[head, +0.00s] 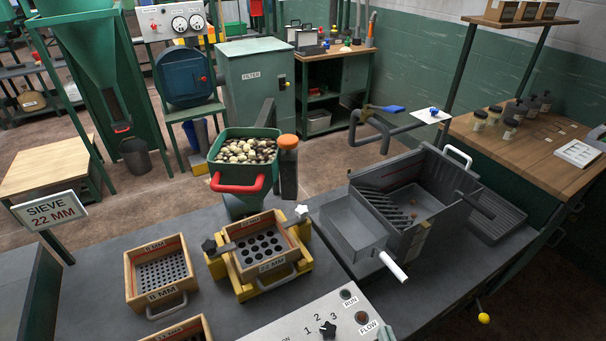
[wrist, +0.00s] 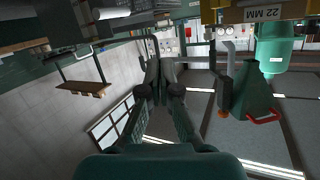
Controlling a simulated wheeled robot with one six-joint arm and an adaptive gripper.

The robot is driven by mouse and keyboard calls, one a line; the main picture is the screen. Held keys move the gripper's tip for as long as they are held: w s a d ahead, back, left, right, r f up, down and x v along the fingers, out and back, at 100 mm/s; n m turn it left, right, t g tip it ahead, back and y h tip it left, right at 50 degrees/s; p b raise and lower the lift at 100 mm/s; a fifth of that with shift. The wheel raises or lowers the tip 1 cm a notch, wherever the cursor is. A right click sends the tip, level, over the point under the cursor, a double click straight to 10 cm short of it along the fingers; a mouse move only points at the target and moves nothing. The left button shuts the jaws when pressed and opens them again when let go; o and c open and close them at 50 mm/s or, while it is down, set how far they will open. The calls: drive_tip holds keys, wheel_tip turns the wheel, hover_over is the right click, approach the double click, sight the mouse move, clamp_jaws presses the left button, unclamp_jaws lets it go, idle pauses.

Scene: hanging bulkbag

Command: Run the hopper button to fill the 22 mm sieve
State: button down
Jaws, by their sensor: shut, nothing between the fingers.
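The 22 mm sieve (head: 262,265) is a square wooden tray with large round holes, seated in a yellow frame. Its hole plate looks bare. The green hopper (head: 236,172) stands just behind it, full of pale stones, with a red handle. The hopper also shows in the wrist view (wrist: 256,97). The RUN button (head: 346,294) is on a grey control panel at the bottom of the head view, above the FLOW button (head: 361,317).
A grey metal box (head: 352,222) with a white handle stands to the right. A SIEVE 22 MM sign (head: 48,210) stands at the left.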

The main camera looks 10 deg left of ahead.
drive_tip(key=w+a+r+n+y, duration=0.1)
drive_tip(key=w+a+r+y, duration=0.1)
drive_tip(key=w+a+r, duration=0.4)
drive_tip(key=w+a+r+n+y, duration=0.1)
drive_tip(key=w+a+r, duration=0.1)
drive_tip(key=w+r, duration=0.65)
drive_tip(key=a+r+n+g+y, duration=0.1)
drive_tip(key=a+r+n, duration=0.1)
drive_tip(key=r, duration=0.9)
drive_tip(key=a+r+n+g+y, duration=0.1)
drive_tip(key=a+r, duration=0.3)
drive_tip(key=r, duration=0.7)
drive_tip(key=shift+s+a+r+n+y, duration=0.3)
drive_tip(key=shift+a+r+n+y, duration=0.1)
drive_tip(key=shift+n, duration=0.3)
drive_tip(key=shift+f, duration=0.1)
hover_over(288, 141)
drive_tip(key=s+d, duration=0.2)
wheel_tip(288, 141, down, 2)
drive_tip(key=f, duration=0.1)
drive_tip(key=w+a+f, duration=0.1)
drive_tip(key=f, duration=0.1)
drive_tip(key=shift+w, duration=0.15)
drive_tip(key=shift+f, duration=0.7)
